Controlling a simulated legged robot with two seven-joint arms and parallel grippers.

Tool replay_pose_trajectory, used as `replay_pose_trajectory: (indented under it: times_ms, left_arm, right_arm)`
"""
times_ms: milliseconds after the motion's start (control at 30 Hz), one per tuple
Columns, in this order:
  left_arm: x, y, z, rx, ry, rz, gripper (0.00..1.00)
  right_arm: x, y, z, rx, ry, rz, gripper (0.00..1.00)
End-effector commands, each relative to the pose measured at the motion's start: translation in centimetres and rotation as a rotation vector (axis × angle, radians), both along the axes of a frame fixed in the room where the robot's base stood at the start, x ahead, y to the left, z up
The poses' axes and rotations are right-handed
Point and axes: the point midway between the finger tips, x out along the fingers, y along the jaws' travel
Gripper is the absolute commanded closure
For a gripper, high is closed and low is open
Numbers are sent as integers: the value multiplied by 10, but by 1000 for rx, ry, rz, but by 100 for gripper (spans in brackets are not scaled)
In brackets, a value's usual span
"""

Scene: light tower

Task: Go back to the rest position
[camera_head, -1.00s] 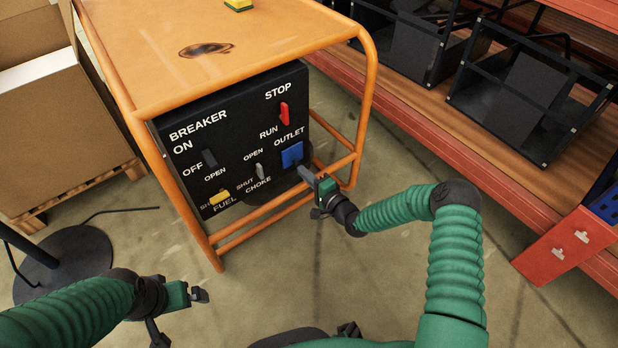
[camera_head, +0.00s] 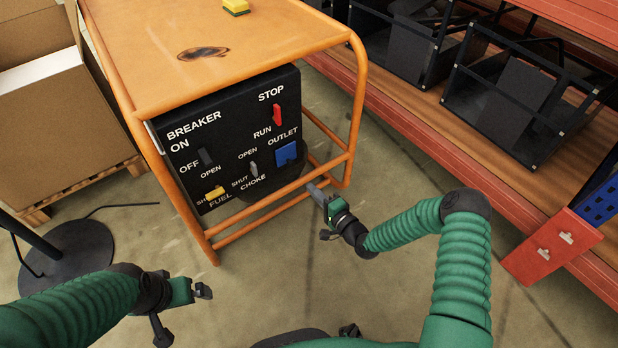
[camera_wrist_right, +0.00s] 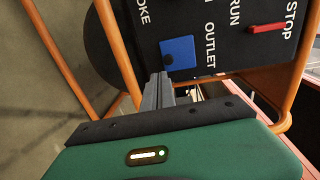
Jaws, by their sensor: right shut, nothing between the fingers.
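My right gripper (camera_head: 314,190) is shut and empty, just outside the orange frame and below the blue outlet (camera_head: 286,153) of the black control panel (camera_head: 225,125). In the right wrist view its shut fingers (camera_wrist_right: 158,85) point toward the blue outlet (camera_wrist_right: 178,52), overlapping its lower edge in the picture; whether they touch it cannot be told there, but the head view shows them apart. My left gripper (camera_head: 204,291) is at the lower left, away from the panel; its fingers are too small to judge.
The orange generator frame (camera_head: 350,110) surrounds the panel, with a red switch (camera_head: 277,115) and yellow fuel lever (camera_head: 214,193). A red shelf (camera_head: 470,185) with black crates stands at right. A box (camera_head: 60,130) and round black base (camera_head: 70,255) are at left. Open floor lies between.

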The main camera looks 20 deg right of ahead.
Motion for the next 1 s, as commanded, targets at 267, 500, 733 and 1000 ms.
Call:
replay_pose_trajectory:
  times_ms: [267, 500, 733, 1000]
  left_arm:
    - [0, 0, 22, 0, 0, 0, 0]
    - [0, 0, 21, 0, 0, 0, 0]
    - [0, 0, 25, 0, 0, 0, 0]
    - [0, 0, 29, 0, 0, 0, 0]
  right_arm:
    - [-41, -18, 0, 7, 2, -1, 100]
    - [-42, -15, 0, -44, 19, 21, 100]
    - [-61, -8, 11, -652, 261, 256, 100]
    - [-153, -35, 88, -1249, 566, 522, 100]
